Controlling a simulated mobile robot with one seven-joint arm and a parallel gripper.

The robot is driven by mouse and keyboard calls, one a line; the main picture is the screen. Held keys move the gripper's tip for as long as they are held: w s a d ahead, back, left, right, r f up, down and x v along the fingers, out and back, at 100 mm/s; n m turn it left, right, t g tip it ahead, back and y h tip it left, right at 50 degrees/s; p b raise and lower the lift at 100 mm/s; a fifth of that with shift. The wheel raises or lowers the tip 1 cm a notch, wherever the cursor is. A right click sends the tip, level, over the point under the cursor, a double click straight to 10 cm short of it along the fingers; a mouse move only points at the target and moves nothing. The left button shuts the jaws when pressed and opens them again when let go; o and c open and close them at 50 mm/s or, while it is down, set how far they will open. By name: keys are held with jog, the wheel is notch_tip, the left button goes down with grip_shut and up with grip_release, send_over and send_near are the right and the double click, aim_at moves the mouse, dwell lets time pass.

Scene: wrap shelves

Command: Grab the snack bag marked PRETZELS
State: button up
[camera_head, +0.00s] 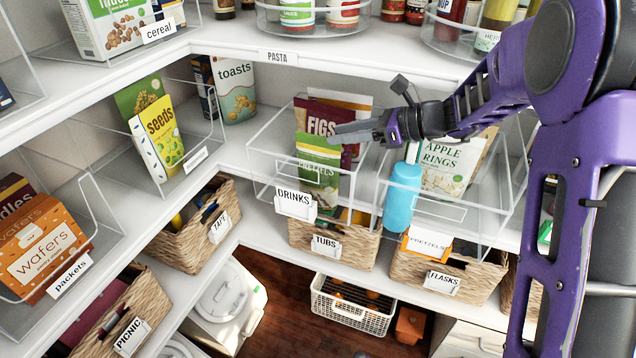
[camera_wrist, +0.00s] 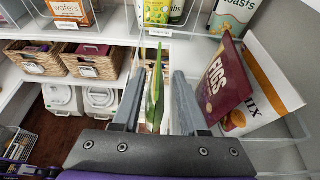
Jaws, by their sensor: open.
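A green snack bag marked PRETZELS (camera_head: 319,181) stands upright in the clear bin labelled DRINKS, in front of a maroon FIGS bag (camera_head: 322,121). In the wrist view the green bag (camera_wrist: 155,97) shows edge-on between the two fingers. My gripper (camera_head: 343,134) is open and reaches into the bin from the right at the bag's upper part. In the wrist view my gripper (camera_wrist: 156,85) has a finger on each side of the bag, with visible gaps. The FIGS bag (camera_wrist: 219,82) is outside the right finger.
The clear DRINKS bin (camera_head: 262,187) has walls around the bags. A blue bottle (camera_head: 402,196) stands close to the right. An orange packet also marked PRETZELS (camera_head: 428,245) is in the FLASKS basket. A shelf (camera_head: 330,58) lies above.

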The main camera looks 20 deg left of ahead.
aim_at(318, 136)
jog(key=shift+x, duration=3.15)
jog(key=shift+f, duration=0.1)
grip_shut()
